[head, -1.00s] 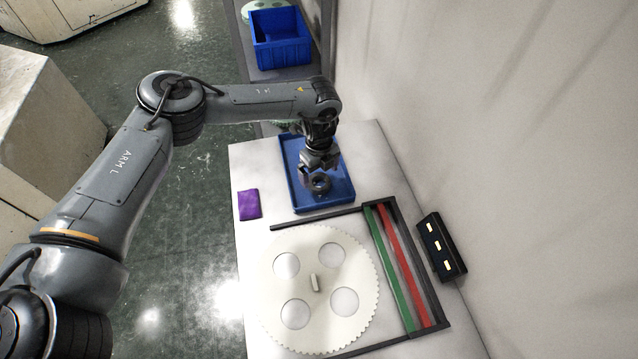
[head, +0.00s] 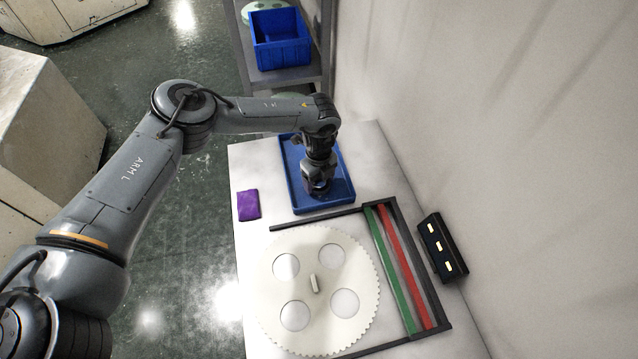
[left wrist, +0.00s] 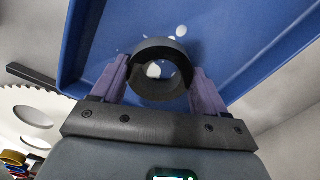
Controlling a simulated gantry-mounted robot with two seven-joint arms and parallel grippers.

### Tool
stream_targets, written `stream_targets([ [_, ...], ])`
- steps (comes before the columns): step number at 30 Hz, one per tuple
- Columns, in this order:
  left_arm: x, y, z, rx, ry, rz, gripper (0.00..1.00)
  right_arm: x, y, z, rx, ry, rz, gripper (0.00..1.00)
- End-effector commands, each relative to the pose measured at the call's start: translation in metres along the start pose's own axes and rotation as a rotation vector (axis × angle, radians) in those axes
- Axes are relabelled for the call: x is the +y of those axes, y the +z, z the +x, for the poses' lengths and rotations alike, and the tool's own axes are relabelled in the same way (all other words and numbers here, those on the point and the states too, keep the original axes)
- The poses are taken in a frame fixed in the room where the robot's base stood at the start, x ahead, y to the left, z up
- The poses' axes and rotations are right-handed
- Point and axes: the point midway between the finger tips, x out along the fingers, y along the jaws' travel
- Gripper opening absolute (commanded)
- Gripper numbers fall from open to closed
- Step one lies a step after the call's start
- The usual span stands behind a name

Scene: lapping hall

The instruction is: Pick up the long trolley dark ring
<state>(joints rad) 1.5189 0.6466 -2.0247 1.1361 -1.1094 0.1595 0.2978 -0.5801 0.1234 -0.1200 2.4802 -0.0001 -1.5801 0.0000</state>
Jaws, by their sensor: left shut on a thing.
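The dark ring (left wrist: 160,50) shows in the left wrist view between the two purple fingers of my left gripper (left wrist: 158,82), which is shut on it. Behind it in that view is the blue tray (left wrist: 235,45). In the head view my left gripper (head: 318,188) is low over the front part of the blue tray (head: 345,203), and the ring (head: 318,187) is mostly hidden beneath it. I cannot tell whether the ring still touches the tray floor. My right gripper is not in view.
A toothed cream disc (head: 318,255) with several round holes lies in front of the tray, beside green (head: 390,270) and red (head: 405,268) strips. A purple block (head: 248,205) lies left of the tray. A black box with lights (head: 440,247) stands by the wall.

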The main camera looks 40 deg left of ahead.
Motion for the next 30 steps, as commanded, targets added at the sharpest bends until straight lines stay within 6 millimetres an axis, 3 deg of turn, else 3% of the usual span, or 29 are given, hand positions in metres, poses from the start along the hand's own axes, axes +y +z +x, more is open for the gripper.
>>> stream_targets([
  [2, 0.0, 0.0, 0.0, 0.0, 0.0, 0.0, 0.37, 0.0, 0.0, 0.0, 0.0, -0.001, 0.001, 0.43],
  [14, -0.001, 0.0, -0.007, 0.001, -0.001, -0.001, 0.37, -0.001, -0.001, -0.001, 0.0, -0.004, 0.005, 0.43],
  [19, -0.001, 0.0, -0.023, 0.001, -0.002, -0.001, 0.37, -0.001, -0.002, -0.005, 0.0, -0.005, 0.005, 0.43],
  [23, -0.002, 0.0, -0.047, 0.001, -0.005, 0.0, 0.37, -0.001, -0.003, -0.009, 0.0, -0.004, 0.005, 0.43],
  [30, -0.011, -0.053, -0.073, 0.002, -0.002, 0.007, 0.37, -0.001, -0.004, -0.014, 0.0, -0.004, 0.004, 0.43],
])
